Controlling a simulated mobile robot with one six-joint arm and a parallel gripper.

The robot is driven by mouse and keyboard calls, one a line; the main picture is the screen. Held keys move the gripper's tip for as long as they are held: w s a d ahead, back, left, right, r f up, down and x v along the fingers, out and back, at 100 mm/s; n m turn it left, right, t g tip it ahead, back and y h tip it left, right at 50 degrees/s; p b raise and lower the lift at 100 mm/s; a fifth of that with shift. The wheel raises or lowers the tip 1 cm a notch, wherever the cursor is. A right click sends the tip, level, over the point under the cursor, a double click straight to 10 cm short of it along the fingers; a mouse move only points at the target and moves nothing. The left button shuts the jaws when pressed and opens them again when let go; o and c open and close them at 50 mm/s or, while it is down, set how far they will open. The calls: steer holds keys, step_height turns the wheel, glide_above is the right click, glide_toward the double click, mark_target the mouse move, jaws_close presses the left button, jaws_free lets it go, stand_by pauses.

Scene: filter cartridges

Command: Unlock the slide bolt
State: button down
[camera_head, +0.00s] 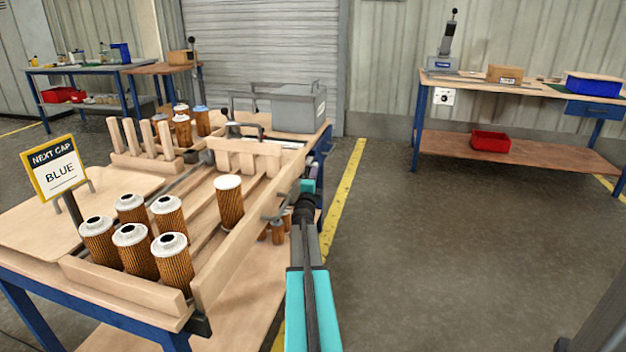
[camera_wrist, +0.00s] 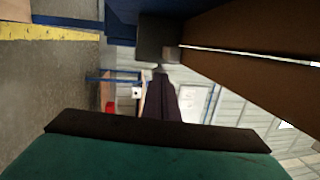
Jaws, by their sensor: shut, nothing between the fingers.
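A small grey metal fitting (camera_head: 272,218), which looks like the slide bolt, sits on the outer face of the wooden rack's right rail (camera_head: 235,245). Its exact bolt position is too small to tell. My gripper (camera_wrist: 161,72) is shut and empty in the wrist view, with its dark fingers pointing up the picture. A dark block (camera_wrist: 157,38) with a short metal pin (camera_wrist: 178,54) is just beyond the fingertips. I cannot tell whether they touch. In the head view, my arm reaches along the rack's right side, and my fingertips are not clearly visible.
Several pleated filter cartridges (camera_head: 173,262) stand at the rack's near end, and one (camera_head: 229,202) stands farther along. A sign (camera_head: 54,168) reads "NEXT CAP BLUE". A grey box (camera_head: 298,108) stands at the back. The floor (camera_head: 430,240) to the right is clear.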

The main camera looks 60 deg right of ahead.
steer(key=shift+d, duration=0.15)
stand_by(0.3)
steer(key=shift+s+f+b+x, duration=0.1)
steer(key=shift+b+x, duration=0.1)
steer(key=shift+x, duration=0.55)
steer(key=shift+s+f+b+x, duration=0.1)
steer(key=shift+f+b+x, duration=0.1)
steer(key=shift+x, duration=0.55)
steer(key=shift+f+b+x, duration=0.1)
steer(key=shift+b+x, duration=0.1)
steer(key=shift+x, duration=0.6)
steer(key=shift+d+r, duration=0.25)
steer(key=shift+r, duration=0.1)
steer(key=v, duration=1.4)
steer(key=shift+a+f+p, duration=0.25)
steer(key=shift+p, duration=0.1)
steer(key=shift+s, duration=0.1)
